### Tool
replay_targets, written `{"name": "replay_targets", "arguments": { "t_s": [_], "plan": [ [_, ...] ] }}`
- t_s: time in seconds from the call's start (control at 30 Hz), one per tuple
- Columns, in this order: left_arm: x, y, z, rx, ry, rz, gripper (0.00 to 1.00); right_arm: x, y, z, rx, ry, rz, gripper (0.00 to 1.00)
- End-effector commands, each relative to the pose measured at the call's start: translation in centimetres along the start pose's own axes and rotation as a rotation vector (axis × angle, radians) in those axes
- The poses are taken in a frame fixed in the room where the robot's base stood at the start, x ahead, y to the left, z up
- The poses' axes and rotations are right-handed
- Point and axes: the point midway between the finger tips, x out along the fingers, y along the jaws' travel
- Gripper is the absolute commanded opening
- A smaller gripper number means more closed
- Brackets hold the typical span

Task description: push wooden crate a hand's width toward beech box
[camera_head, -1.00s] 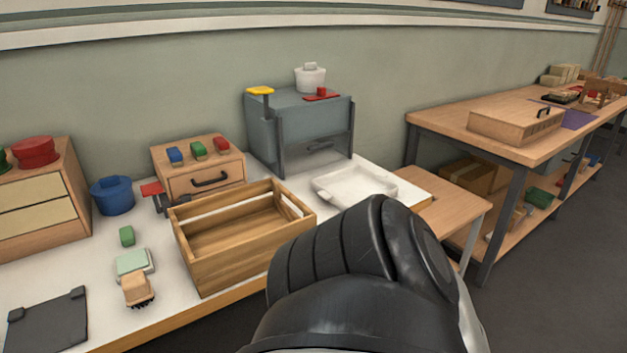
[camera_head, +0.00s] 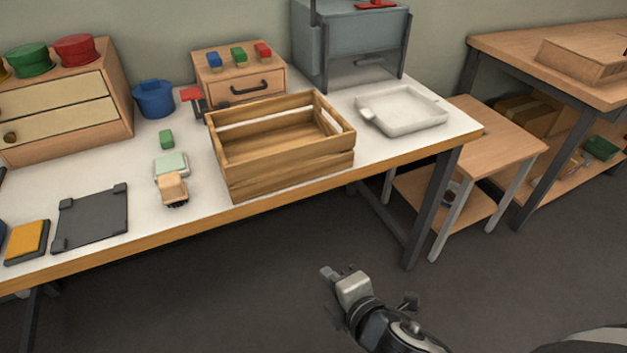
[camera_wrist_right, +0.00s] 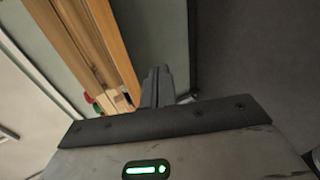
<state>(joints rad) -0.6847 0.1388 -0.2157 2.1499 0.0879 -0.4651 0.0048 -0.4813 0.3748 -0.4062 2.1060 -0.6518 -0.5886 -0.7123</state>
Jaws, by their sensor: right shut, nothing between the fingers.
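The wooden crate (camera_head: 290,159), open-topped and slatted, stands upright and looks empty at the front edge of the white-topped table. Behind it stands a small beech box (camera_head: 219,94) with a drawer and black handle; a larger beech chest (camera_head: 118,102) with cream drawers stands farther left. I cannot tell for certain which is the beech box meant. My right gripper (camera_head: 330,280) is shut and empty, in front of the table and apart from the crate. Its fingers (camera_wrist_right: 156,88) point toward wooden slats or an edge in the wrist view. My left gripper is not in view.
A blue pot (camera_head: 154,99) stands behind. A white tray (camera_head: 404,111) sits to the right. A low side table (camera_head: 500,140) stands beyond the table's right end.

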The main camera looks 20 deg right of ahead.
Motion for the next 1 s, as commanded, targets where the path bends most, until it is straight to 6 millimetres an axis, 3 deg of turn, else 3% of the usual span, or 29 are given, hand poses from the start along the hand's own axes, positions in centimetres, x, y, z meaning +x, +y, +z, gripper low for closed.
{"name": "replay_targets", "arguments": {
  "t_s": [0.03,0.1,0.2,0.33,0.57,1.0],
  "plan": [
    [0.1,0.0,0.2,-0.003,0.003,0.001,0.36,0.6,1.2,0.8,-0.289,-0.040,0.063,0.00],
    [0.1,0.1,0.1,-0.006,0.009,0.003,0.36,0.9,3.1,1.7,-0.653,-0.116,0.140,0.00],
    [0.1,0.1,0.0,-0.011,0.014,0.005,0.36,0.8,5.6,2.4,-1.068,-0.233,0.228,0.00],
    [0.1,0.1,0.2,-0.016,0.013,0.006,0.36,0.5,7.7,2.5,-1.392,-0.353,0.295,0.00],
    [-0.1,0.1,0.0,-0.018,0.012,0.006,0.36,1.7,9.4,2.6,-1.511,-0.408,0.319,0.00],
    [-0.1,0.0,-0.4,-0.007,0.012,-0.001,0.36,9.7,13.4,3.2,-1.505,-0.406,0.318,0.00]
  ]
}}
